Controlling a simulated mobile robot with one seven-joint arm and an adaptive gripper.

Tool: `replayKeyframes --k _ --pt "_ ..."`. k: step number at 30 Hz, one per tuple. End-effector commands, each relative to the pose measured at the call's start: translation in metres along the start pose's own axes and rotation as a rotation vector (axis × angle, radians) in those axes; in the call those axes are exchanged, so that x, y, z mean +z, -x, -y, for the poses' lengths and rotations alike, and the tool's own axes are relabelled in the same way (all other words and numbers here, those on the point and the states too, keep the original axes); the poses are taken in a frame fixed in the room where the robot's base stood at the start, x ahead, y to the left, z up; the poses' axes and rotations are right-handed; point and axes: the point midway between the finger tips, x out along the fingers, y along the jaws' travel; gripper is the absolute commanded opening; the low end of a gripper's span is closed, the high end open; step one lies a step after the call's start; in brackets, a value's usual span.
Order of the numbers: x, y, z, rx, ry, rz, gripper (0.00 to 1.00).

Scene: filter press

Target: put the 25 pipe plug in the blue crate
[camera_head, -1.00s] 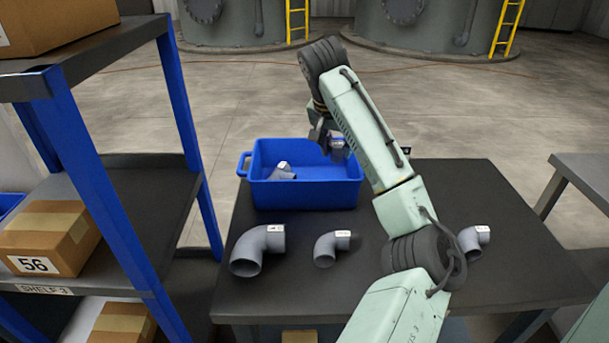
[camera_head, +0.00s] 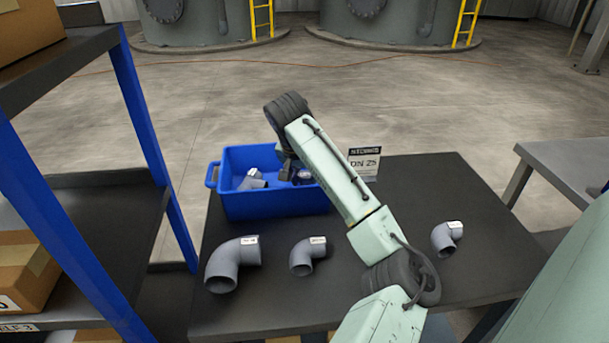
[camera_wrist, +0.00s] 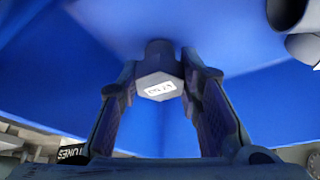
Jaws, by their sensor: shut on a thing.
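The blue crate (camera_head: 275,203) stands at the back left of the dark table. My gripper (camera_head: 296,174) is down inside the crate's right part, below its rim. In the wrist view my gripper (camera_wrist: 160,82) is shut on the pipe plug (camera_wrist: 157,62), a dark grey piece with a hexagonal head and a small white label, too small to read surely. Blue crate walls and floor (camera_wrist: 95,45) surround it. I cannot tell whether the plug touches the crate floor. Grey fittings (camera_head: 253,180) lie in the crate's left part and show at the wrist view's upper right (camera_wrist: 290,12).
A large grey elbow (camera_head: 230,264), a smaller elbow (camera_head: 306,256) and another elbow (camera_head: 446,237) lie on the table (camera_head: 400,290). A blue-framed shelf (camera_head: 150,130) stands at left, another table (camera_head: 560,155) at right.

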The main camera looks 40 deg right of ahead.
Motion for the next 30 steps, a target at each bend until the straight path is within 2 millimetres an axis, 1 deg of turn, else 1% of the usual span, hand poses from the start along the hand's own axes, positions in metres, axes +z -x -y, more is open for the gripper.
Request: replayKeyframes --k 2,11,12,21,30 --pt "0.0014 -0.0034 -0.0006 0.000 -0.001 -0.001 0.05" --pt "0.0030 -0.0069 0.0001 -0.001 -0.001 0.000 0.05" --pt "0.0028 -0.0066 0.0001 -0.001 -0.001 0.000 0.33" --pt "0.0025 -0.0061 -0.0001 0.000 -0.001 0.000 0.52" --pt "0.0015 -0.0043 -0.0003 0.000 -0.001 -0.001 0.52"
